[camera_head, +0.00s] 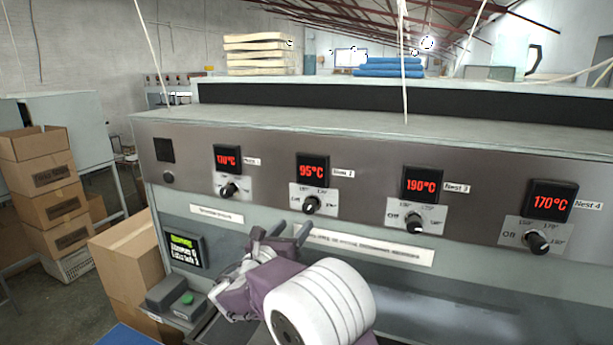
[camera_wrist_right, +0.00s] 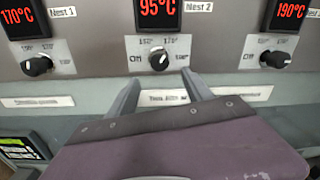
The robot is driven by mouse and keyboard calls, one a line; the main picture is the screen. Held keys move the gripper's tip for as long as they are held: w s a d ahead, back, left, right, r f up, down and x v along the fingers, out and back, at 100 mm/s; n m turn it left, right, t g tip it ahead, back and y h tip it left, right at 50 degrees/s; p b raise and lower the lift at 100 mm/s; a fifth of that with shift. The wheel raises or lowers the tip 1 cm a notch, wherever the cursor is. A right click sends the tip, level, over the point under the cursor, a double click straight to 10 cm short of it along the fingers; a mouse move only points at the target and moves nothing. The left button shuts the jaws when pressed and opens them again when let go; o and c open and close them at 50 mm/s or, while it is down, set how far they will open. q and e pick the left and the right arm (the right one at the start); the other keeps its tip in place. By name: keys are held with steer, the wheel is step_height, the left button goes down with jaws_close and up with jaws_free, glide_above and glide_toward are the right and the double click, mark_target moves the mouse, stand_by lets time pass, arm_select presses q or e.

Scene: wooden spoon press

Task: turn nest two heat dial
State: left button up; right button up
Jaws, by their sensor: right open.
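The Nest 2 heat dial (camera_head: 311,205) is a black knob with a white pointer mark on a pale scale plate, below a red display reading 95°C (camera_head: 313,168). In the right wrist view the dial (camera_wrist_right: 159,60) is at the top middle, its mark pointing to the upper right. My right gripper (camera_head: 291,228) is open and empty, below the dial in the head view. In the wrist view its two fingers (camera_wrist_right: 160,82) point up toward the dial, one on each side below it, apart from the knob as far as I can tell. My left gripper is not in view.
Similar dials for Nest 1 (camera_head: 229,189), Nest 3 (camera_head: 414,223) and Nest 4 (camera_head: 538,242) sit on the same panel. Cardboard boxes (camera_head: 52,195) stand left.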

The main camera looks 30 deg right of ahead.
mark_target(307, 209)
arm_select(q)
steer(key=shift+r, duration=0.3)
arm_select(e)
steer(key=shift+r, duration=0.3)
steer(key=p+x, duration=0.4)
steer(key=x, duration=0.5)
steer(key=shift+w+p, duration=0.2)
steer(key=shift+p, duration=0.2)
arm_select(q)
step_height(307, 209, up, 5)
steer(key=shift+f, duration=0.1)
arm_select(e)
steer(key=shift+s, duration=0.1)
steer(key=c, duration=0.3)
jaws_close()
steer(key=shift+f+b, duration=0.2)
steer(key=shift+b, duration=0.35)
steer(key=shift+r+n, duration=0.1)
steer(key=shift+n, duration=0.2)
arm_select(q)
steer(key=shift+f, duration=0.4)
